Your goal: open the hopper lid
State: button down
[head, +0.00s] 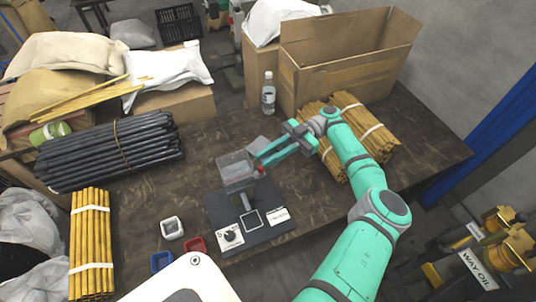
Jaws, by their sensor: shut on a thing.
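The hopper (237,172) is a clear box on a post above a dark press base (225,212) on the table. A pale, see-through panel, which looks like the hopper lid (257,145), stands up at the hopper's back right. My gripper (263,158) reaches in from the right with its teal fingers at this panel, shut on the lid's edge. The exact contact is too small to see. A small red part shows just below the fingertips at the hopper's right side.
Yellow rod bundles (350,132) lie under and beside my arm. A bottle (268,93) and a cardboard box (345,75) stand behind. Black rods (110,150) and another yellow bundle (92,240) lie left. Small grey (172,228), red (195,246) and blue (162,261) bins sit in front.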

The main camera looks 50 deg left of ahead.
jog(key=shift+w+d+f, duration=0.15)
jog(key=shift+w+d, duration=0.05)
jog(key=shift+d, duration=0.05)
jog(key=c, duration=1.7)
grip_release()
jog(key=shift+o, duration=0.2)
jog(key=shift+s+a, duration=0.15)
